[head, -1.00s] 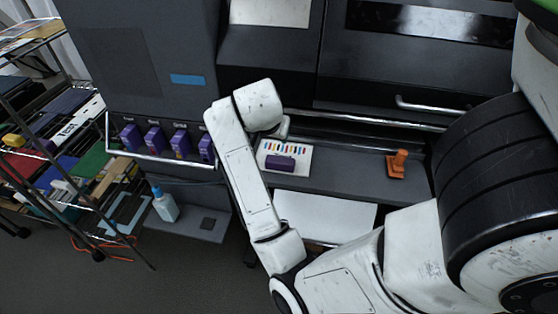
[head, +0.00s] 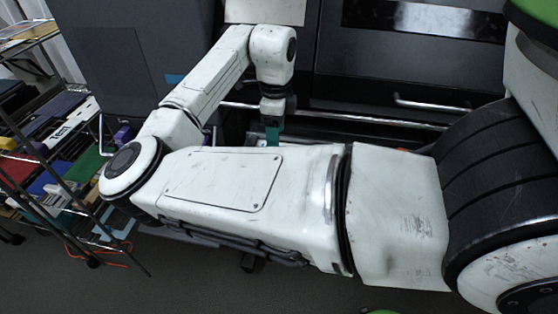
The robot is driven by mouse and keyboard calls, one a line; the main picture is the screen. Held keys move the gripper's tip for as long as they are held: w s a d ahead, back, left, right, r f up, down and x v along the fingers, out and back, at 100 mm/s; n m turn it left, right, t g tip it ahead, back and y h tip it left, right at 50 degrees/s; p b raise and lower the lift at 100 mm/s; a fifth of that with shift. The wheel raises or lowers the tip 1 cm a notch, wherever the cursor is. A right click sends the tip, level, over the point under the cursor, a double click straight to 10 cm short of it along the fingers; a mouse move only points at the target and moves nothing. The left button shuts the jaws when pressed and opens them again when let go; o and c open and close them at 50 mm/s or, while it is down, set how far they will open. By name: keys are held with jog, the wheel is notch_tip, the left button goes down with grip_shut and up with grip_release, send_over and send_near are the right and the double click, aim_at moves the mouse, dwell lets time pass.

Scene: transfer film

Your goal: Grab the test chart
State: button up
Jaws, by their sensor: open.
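My gripper (head: 272,134) points down with teal fingers in front of the large dark machine. It is open, and its lower end is partly cut off by my own forearm. The test chart, a white card with coloured bars and a dark purple block on it in the earlier view, is now hidden behind my arm. I cannot tell how close the fingers are to the chart or whether they touch it.
The dark machine (head: 140,60) fills the back, with a metal rail (head: 340,118) and a handle (head: 430,104) across its front. A wire rack (head: 60,150) with coloured items stands at the left. A purple cartridge (head: 123,135) shows beside my arm.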

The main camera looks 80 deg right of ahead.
notch_tip(320, 180, down, 5)
jog(key=shift+f+p, duration=0.1)
jog(key=shift+p, duration=0.2)
jog(key=shift+d+f+p, duration=0.15)
jog(key=shift+f+p, duration=0.2)
jog(key=shift+f, duration=1)
jog(key=shift+d+f+p, duration=0.15)
jog(key=shift+f+p, duration=0.2)
jog(key=shift+f, duration=0.95)
jog(key=shift+c, duration=0.2)
grip_shut()
